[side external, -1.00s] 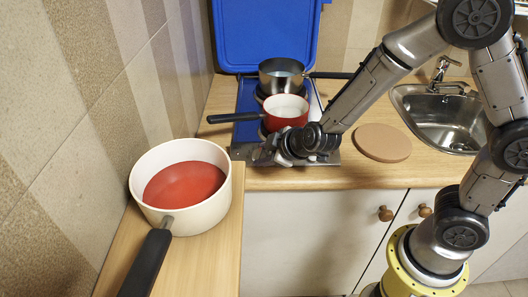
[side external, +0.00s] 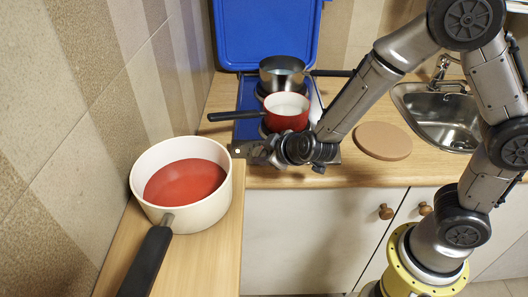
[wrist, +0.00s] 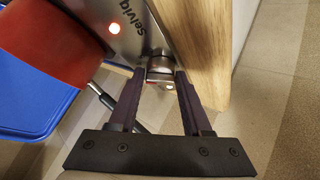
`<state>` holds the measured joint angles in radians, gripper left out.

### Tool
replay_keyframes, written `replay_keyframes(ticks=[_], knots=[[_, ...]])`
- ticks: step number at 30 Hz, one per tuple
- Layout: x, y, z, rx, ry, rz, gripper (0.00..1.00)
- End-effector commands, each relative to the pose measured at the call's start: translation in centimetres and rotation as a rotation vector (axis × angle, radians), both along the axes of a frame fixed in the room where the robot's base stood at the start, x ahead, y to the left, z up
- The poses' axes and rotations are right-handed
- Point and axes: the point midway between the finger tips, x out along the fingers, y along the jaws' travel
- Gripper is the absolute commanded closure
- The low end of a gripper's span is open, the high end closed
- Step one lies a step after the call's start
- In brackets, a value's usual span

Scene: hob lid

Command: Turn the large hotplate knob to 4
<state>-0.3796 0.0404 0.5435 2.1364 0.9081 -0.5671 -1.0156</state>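The hob's front panel shows in the wrist view, with a metal knob (wrist: 160,68) on it. My gripper (wrist: 160,73) has its two dark fingers apart, one on each side of this knob. I cannot tell whether they press on it. The number setting is not readable. In the side view my gripper (side external: 262,150) is at the front left of the hob (side external: 247,128), and my wrist hides much of the panel.
A red pot (side external: 286,112) and a steel pan (side external: 282,73) stand on the hob, below the raised blue lid (side external: 265,35). A large cream pot (side external: 205,214) with red contents stands on the left counter, close to my gripper. A round board (side external: 383,142) lies right.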

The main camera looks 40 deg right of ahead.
Motion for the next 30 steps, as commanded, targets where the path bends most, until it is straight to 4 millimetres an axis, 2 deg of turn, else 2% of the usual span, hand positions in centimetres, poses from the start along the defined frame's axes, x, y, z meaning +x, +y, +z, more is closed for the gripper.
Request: replay_keyframes(ticks=[1, 3, 4, 16, 20, 30], knots=[[0.0, 0.0, 0.0, 0.0, -0.001, 0.0, 0.4], [0.0, 0.0, 0.0, 0.0, 0.0, 0.0, 0.28], [0.0, 0.0, 0.0, 0.0, 0.0, 0.0, 0.25], [-0.6, 0.2, 0.5, 0.001, 0.001, 0.001, 0.25], [-2.0, 0.5, 1.7, 0.002, -0.001, 0.003, 0.25], [-7.1, 1.6, 6.0, 0.003, -0.003, 0.004, 0.25]])
